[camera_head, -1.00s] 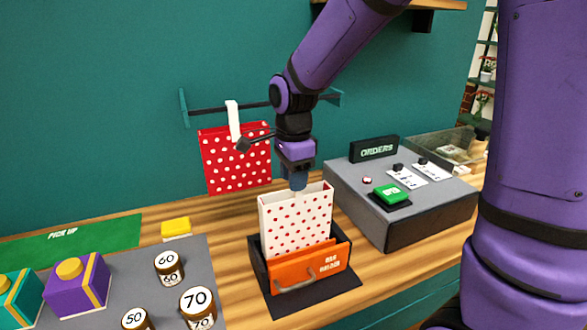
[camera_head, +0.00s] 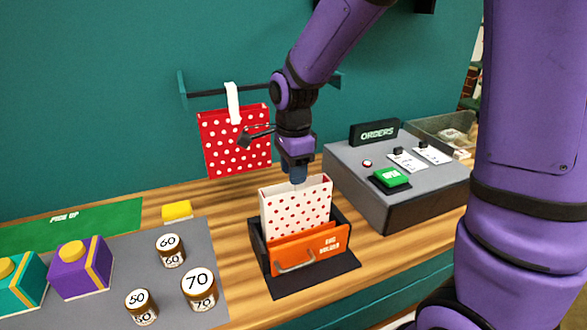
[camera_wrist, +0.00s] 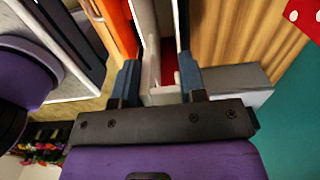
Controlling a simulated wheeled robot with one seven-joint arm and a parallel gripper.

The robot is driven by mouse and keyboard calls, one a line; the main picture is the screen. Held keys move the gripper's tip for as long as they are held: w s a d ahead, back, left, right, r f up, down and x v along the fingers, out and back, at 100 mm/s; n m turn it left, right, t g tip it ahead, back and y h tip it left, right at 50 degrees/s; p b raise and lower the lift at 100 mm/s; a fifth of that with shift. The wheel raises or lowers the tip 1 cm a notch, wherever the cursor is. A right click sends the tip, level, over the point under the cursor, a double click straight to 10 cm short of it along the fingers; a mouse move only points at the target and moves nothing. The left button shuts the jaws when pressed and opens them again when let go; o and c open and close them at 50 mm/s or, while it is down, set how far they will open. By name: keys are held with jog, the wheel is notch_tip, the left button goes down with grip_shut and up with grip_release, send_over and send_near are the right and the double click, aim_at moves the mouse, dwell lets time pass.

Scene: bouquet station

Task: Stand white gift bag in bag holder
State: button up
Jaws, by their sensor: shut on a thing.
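The white gift bag (camera_head: 295,212) with red dots is upright in the bag holder (camera_head: 312,246), behind its orange front panel, which hides the bag's lower part. The holder has dark sides and a dark base. My gripper (camera_head: 298,182) points down at the bag's top edge and is shut on it. In the wrist view my gripper (camera_wrist: 159,78) has its two blue fingers at the bag's pale upper part. Whether the bag's bottom touches the holder's floor is hidden.
A red dotted bag (camera_head: 235,142) hangs on a wall rail behind. The grey orders console (camera_head: 400,190) stands close to the right. A grey mat (camera_head: 120,285) with jars (camera_head: 198,288) and boxes (camera_head: 82,268) lies left. A yellow block (camera_head: 177,211) sits behind it.

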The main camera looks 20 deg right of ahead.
jog(key=o, duration=1.3)
jog(key=shift+c, duration=0.2)
jog(key=shift+r, duration=0.1)
notch_tip(320, 180, up, 11)
jog(key=shift+f, duration=0.2)
jog(key=s+d+r+n+t, duration=0.2)
jog(key=s+d+n, duration=0.2)
jog(key=s+n, duration=0.5)
jog(key=s+d+r+n+t, duration=0.3)
jog(key=s+n, duration=0.6)
jog(key=s, duration=0.2)
jog(key=shift+s+d+r, duration=0.25)
jog(key=shift+s+d, duration=0.1)
jog(key=shift+s, duration=0.05)
